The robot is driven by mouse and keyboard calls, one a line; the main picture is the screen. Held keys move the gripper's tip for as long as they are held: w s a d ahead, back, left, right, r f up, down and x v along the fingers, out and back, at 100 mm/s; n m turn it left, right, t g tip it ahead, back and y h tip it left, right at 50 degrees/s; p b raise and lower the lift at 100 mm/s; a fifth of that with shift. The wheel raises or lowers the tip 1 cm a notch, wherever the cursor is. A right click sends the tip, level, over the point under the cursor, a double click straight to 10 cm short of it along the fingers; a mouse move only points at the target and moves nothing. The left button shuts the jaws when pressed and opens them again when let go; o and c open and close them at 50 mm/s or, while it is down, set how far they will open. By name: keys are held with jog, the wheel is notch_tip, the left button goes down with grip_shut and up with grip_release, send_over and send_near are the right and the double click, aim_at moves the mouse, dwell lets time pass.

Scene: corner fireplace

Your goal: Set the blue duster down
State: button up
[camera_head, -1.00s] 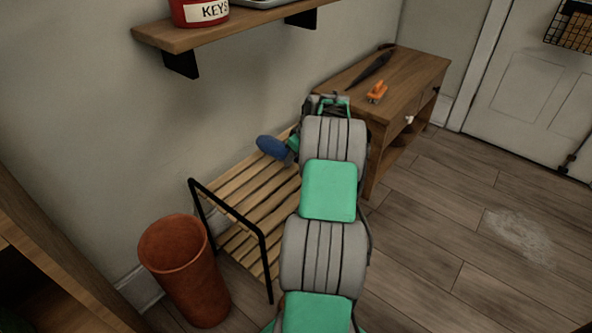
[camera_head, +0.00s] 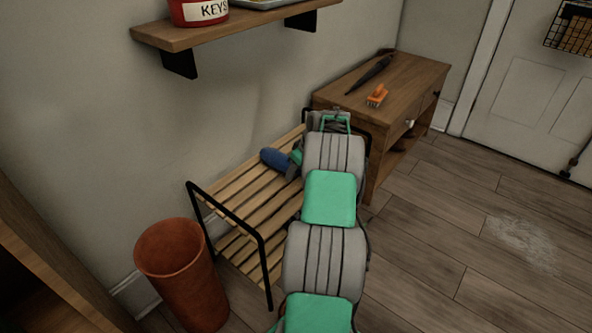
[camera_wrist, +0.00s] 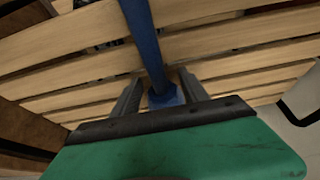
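The blue duster (camera_head: 276,160) is at the far end of the slatted wooden rack (camera_head: 236,192), just above or on its top slats; I cannot tell if it touches. In the wrist view, its long blue handle (camera_wrist: 147,42) runs away from me over the slats. My gripper (camera_wrist: 160,78) has one finger on each side of the blue part and appears shut on it. In the head view my arm hides most of my gripper.
A wooden cabinet (camera_head: 415,80) holding an orange brush (camera_head: 377,96) and a dark pointed item (camera_head: 370,74) stands beyond the rack. A terracotta bin (camera_head: 178,270) stands at its near end. A wall shelf (camera_head: 235,32) hangs above. The near slats are clear.

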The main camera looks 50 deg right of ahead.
jog(key=shift+o, duration=0.6)
jog(key=shift+r, duration=0.15)
jog(key=p+v, duration=0.5)
jog(key=v, duration=0.7)
jog(key=w+a+r+g, duration=0.1)
jog(key=a+r, duration=0.3)
jog(key=a, duration=1)
jog(key=w+a+r, duration=0.1)
jog(key=a+r, duration=0.2)
jog(key=a, duration=1)
jog(key=s+a+f+m+g, duration=0.1)
jog(key=s+a+f, duration=0.1)
jog(key=s+a, duration=1.5)
jog(key=shift+s+a+f+g, duration=0.3)
jog(key=shift+s+a, duration=0.05)
jog(key=shift+a, duration=0.55)
